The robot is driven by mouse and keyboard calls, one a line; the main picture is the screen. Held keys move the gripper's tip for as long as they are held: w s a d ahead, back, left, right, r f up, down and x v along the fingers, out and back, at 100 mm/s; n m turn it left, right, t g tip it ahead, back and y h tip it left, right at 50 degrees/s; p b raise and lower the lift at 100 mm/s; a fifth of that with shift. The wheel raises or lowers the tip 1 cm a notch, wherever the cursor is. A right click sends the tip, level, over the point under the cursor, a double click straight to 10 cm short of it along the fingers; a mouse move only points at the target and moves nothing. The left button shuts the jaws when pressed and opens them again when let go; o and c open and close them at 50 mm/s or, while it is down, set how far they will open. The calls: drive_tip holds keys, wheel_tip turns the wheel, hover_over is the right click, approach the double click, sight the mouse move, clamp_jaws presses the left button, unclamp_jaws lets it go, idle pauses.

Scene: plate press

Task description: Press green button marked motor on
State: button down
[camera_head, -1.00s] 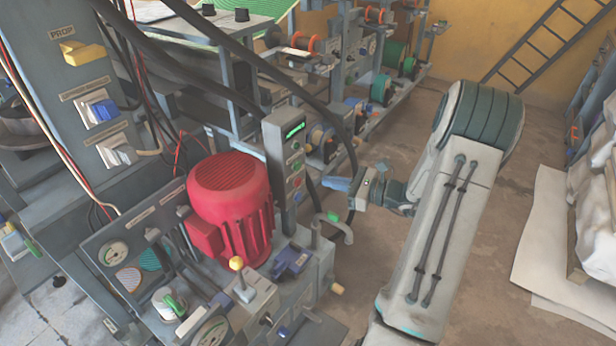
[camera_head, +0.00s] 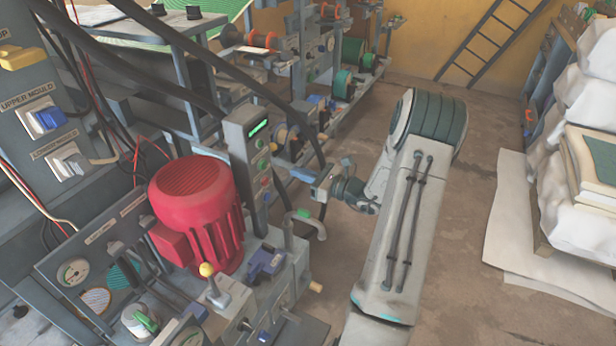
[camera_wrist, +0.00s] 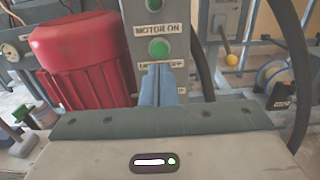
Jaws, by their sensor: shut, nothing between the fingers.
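The grey control box (camera_head: 237,150) stands upright behind the red motor, with a small lit green display and a column of buttons. In the wrist view a "MOTOR ON" label (camera_wrist: 157,29) sits directly above a round green button (camera_wrist: 158,48). Another green button (camera_wrist: 153,4) is partly cut off at the top edge. In the head view my gripper (camera_head: 294,173) is right of the box, apparently with a gap.
The red motor (camera_head: 197,205) stands left of the box. Thick black cables (camera_head: 215,72) hang across the box's surroundings. Open floor lies right of the machine, before a pallet of wrapped stacks (camera_head: 575,200).

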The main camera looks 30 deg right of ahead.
sight(264, 161)
drive_tip(key=b+x, duration=0.1)
drive_tip(key=x, duration=0.7)
drive_tip(key=shift+w+a, duration=0.4)
drive_tip(key=shift+w, duration=0.05)
